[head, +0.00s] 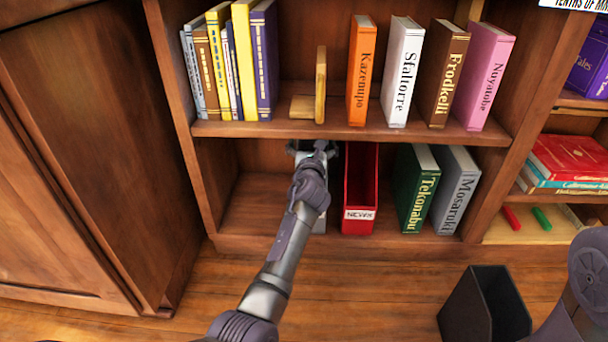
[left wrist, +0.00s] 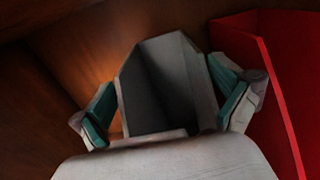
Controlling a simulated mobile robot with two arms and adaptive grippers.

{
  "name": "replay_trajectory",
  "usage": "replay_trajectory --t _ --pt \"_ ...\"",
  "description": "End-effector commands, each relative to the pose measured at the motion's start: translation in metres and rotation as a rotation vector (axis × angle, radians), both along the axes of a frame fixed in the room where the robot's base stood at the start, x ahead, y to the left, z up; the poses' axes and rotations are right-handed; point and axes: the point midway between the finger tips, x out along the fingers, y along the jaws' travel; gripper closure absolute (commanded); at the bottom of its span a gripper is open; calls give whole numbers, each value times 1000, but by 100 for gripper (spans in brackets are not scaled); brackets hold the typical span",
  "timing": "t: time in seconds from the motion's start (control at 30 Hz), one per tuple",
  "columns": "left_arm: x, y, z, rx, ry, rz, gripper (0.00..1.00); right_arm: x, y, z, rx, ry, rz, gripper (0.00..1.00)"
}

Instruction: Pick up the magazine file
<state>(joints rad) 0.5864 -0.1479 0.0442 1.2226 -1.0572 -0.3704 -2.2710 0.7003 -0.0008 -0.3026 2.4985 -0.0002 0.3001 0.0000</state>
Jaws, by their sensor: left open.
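A grey magazine file (left wrist: 155,75) with an open top stands on the lower shelf, seen in the left wrist view. My left gripper (left wrist: 163,100) is open, with one teal-padded finger on each side of this file; I cannot tell if they touch it. In the head view my left arm reaches into the lower compartment, and its gripper (head: 315,148) and the grey file are largely hidden by the arm and shelf. A red magazine file (head: 358,195) labelled NEWS stands just right of the arm. It also shows in the left wrist view (left wrist: 272,80). My right gripper is not in view.
Green (head: 415,188) and grey (head: 456,188) books stand right of the red file. The upper shelf (head: 350,130) above my gripper carries several books and a wooden bookend (head: 319,88). A black open-topped container (head: 468,308) stands on the floor. The lower shelf's left part is bare.

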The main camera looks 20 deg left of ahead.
Motion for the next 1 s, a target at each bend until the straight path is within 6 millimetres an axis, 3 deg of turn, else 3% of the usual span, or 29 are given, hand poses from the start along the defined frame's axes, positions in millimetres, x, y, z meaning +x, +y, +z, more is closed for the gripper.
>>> replay_trajectory --t 0.3,0.8,1.0 --pt "1 -3 1 0 1 1 0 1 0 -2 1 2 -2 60" --pt "0 -3 0 0 1 1 82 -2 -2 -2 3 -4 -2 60" --pt "1 -3 2 1 -2 0 82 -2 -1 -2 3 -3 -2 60"
